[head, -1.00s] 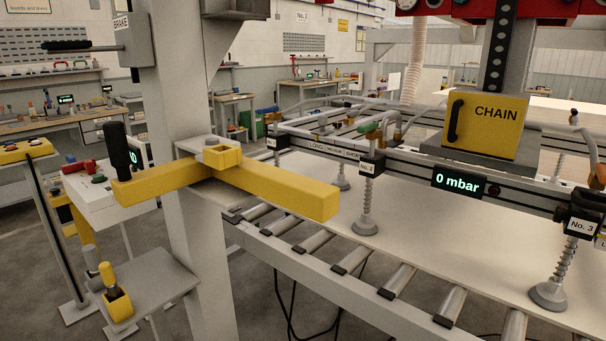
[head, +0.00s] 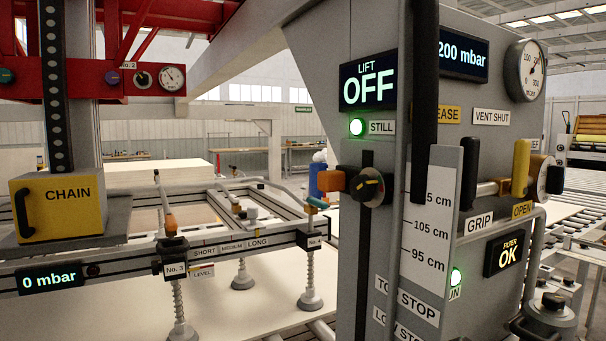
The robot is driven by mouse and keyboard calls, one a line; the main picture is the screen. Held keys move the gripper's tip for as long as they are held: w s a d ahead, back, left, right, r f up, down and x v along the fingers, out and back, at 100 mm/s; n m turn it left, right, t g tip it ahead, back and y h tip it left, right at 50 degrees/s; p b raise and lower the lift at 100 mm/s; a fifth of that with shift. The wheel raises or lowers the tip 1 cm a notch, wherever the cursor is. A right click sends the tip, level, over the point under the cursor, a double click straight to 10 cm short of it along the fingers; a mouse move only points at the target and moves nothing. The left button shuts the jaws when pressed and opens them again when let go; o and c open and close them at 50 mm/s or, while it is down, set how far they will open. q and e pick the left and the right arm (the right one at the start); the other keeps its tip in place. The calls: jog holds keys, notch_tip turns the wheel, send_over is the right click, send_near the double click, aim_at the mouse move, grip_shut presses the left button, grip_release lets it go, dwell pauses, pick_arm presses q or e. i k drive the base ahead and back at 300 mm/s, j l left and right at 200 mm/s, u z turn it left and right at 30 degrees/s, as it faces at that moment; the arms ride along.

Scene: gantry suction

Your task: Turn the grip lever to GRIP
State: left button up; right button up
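A grey control column (head: 376,130) fills the right half of the head view. On its right face, a white GRIP label (head: 479,222) sits low, and a yellow label ending in "EASE" (head: 447,114) sits above it, partly hidden by a long black upright bar (head: 425,90). Between the two labels is an upright black handle (head: 469,173), which seems to be the grip lever. I cannot tell for sure which setting it is at. A yellow handle (head: 520,168) stands to its right, above an OPEN label (head: 522,209). Neither of my grippers is in view.
The column's displays read LIFT OFF (head: 368,82), 200 mbar (head: 463,54) and FILTER OK (head: 503,254). A height scale (head: 430,225) stands out in front of the handles. At left, the suction frame (head: 120,260), reading 0 mbar, hangs over a pale sheet (head: 262,292).

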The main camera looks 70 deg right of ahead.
aim_at(471, 145)
jog(key=k+z, duration=0.15)
jog(key=z, duration=2.65)
